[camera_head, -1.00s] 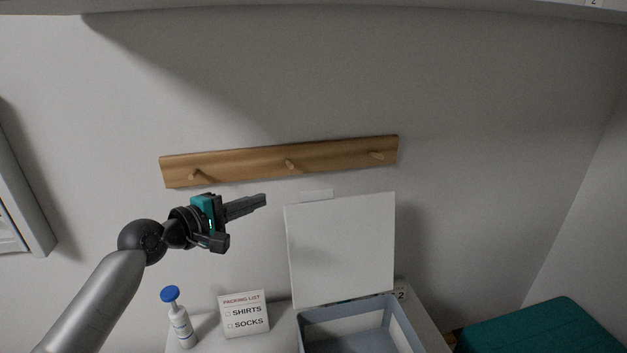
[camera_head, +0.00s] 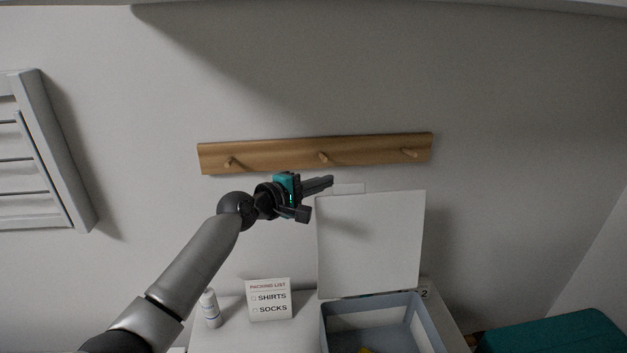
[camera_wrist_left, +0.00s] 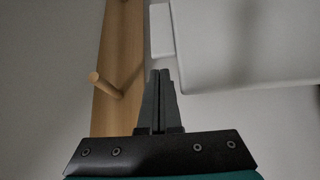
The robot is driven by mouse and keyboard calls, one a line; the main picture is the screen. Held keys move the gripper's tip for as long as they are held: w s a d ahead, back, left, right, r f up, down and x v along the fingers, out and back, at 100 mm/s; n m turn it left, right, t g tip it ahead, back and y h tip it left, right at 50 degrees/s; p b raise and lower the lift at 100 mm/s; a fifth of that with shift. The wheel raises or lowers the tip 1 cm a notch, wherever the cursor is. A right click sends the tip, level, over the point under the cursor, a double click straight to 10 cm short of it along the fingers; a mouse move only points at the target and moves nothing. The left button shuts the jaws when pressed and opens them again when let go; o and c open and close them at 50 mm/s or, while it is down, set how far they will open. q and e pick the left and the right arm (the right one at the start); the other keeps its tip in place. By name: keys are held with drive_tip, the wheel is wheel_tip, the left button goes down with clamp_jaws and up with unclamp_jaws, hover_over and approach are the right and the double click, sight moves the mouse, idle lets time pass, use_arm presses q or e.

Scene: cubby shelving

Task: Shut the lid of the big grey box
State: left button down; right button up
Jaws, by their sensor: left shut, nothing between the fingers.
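The big grey box (camera_head: 424,322) stands on the white surface at the lower right of the head view, its bottom cut off by the frame. Its pale lid (camera_head: 371,246) stands upright at the back, so the box is open. Something yellow (camera_head: 366,350) shows inside. My left gripper (camera_head: 331,181) is shut and empty, at the upper left corner of the lid in the head view. In the left wrist view its fingers (camera_wrist_left: 160,75) point up the picture, with the lid (camera_wrist_left: 245,45) to their right; I cannot tell whether they touch it. My right gripper is not in view.
A wooden peg rail (camera_head: 315,153) is on the wall behind the gripper. A packing list card (camera_head: 269,300) and a white bottle (camera_head: 210,309) stand left of the box. A teal block (camera_head: 555,333) is at the lower right. A shelf edge crosses the top.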

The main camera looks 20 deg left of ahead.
use_arm(q)
drive_tip(key=s, duration=0.1)
drive_tip(key=p, duration=0.1)
drive_tip(key=s+r, duration=0.1)
drive_tip(key=shift+s+d, duration=0.3)
drive_tip(key=shift+d, duration=0.1)
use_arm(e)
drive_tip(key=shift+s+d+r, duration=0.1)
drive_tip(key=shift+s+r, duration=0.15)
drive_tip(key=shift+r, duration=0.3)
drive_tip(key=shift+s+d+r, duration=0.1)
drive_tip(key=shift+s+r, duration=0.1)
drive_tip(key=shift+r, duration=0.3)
use_arm(q)
drive_tip(key=shift+s, duration=0.1)
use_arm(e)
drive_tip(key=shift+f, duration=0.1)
